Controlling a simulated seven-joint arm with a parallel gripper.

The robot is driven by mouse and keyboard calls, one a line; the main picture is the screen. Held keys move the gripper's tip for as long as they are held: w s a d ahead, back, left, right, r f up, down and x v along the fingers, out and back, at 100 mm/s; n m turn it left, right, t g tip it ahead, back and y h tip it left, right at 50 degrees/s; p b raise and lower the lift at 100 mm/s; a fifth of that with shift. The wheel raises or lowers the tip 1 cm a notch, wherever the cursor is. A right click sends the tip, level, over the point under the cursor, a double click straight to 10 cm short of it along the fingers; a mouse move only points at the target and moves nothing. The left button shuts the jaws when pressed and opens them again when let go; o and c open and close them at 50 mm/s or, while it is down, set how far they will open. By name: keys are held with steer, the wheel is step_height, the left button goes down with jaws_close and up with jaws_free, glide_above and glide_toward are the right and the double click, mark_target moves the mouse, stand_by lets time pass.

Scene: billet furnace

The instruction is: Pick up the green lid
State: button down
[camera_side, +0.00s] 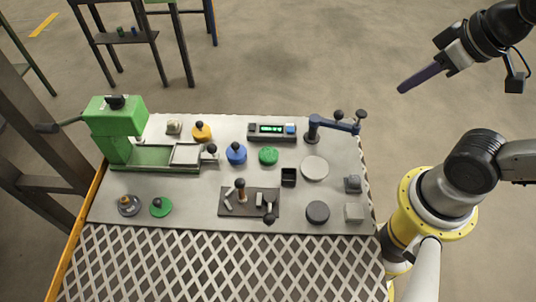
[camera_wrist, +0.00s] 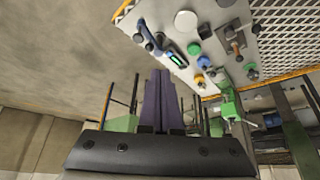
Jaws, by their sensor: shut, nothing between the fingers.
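A flat green disc with a dark knob, which looks like the green lid (camera_side: 161,209), lies at the front left of the grey work plate in the side view. A second round green piece without a visible knob (camera_side: 268,156) stands near the plate's middle, right of the blue knobbed pot (camera_side: 236,154). In the wrist view, the second green piece (camera_wrist: 194,48) is right of the fingers. My gripper (camera_side: 403,89) is at the upper right of the side view, well away from both and beyond the plate's right edge. Its purple fingers (camera_wrist: 160,75) are shut and empty.
A green press (camera_side: 117,125) stands at the plate's left. A yellow knobbed pot (camera_side: 202,132), a blue swing arm (camera_side: 335,124) and a dark block with upright pegs (camera_side: 248,202) rise from the plate. White lattice (camera_side: 220,265) lies in front. Space around my gripper is clear.

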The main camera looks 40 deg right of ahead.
steer(key=c, duration=0.6)
jaws_free()
